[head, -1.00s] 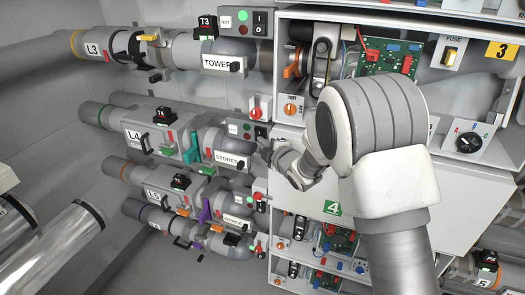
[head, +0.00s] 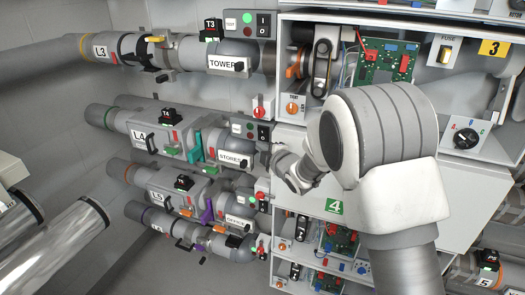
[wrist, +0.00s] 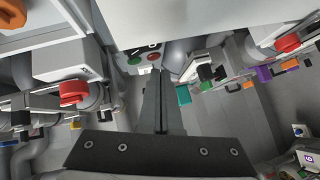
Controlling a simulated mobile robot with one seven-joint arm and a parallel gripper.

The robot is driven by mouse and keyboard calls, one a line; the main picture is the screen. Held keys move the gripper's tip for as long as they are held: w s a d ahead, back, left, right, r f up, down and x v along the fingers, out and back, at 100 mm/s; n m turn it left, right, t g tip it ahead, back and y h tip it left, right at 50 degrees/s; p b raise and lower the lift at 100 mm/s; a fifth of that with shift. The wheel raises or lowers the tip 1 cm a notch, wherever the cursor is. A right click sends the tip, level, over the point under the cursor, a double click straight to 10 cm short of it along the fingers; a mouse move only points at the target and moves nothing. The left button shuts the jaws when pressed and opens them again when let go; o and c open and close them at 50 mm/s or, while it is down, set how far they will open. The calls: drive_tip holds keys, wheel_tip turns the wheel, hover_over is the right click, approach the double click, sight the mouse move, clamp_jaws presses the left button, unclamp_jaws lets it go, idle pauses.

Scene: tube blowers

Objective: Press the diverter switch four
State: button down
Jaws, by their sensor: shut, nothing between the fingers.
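The line four switch box (head: 249,129), with indicator lights and a black I/O rocker (head: 264,132), sits above the pipe labelled STORES (head: 232,158), right of the L4 unit (head: 150,139). My gripper (head: 273,155) is just below and right of this rocker in the head view. Its fingers are small there and partly blend with the cabinet edge. In the wrist view my gripper (wrist: 160,74) is shut and empty. Its tips point at a light-fronted box with red and green round lights (wrist: 143,58) and a dark rocker. I cannot tell whether they touch.
A red knob (head: 260,107) sits above the switch box. The cabinet wall with the green 4 label (head: 334,206) is close on the right. A red knob (wrist: 73,93) and pipework crowd the wrist view's left.

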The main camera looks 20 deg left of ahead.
drive_tip(key=s+f+b+v, duration=0.1)
drive_tip(key=f+v, duration=0.1)
drive_tip(key=v, duration=0.8)
drive_tip(key=shift+b, duration=0.35)
drive_tip(key=s+d+r+m+h, duration=0.35)
drive_tip(key=d+m, duration=0.25)
drive_tip(key=d, duration=0.4)
drive_tip(key=s+d+r+m+h, duration=0.3)
drive_tip(key=d+r+m+h, duration=0.25)
drive_tip(key=d, duration=0.45)
drive_tip(key=s+d+m+g, duration=0.3)
drive_tip(key=s+m, duration=0.3)
drive_tip(key=s, duration=0.5)
drive_tip(key=s+d+f+m+g+h, duration=0.1)
drive_tip(key=s+d+m+g, duration=0.1)
drive_tip(key=s+d+m, duration=0.4)
drive_tip(key=s, duration=0.5)
drive_tip(key=shift+s+d+g+p, duration=0.2)
drive_tip(key=shift+s+g+p, duration=0.15)
drive_tip(key=shift+s+g, duration=0.05)
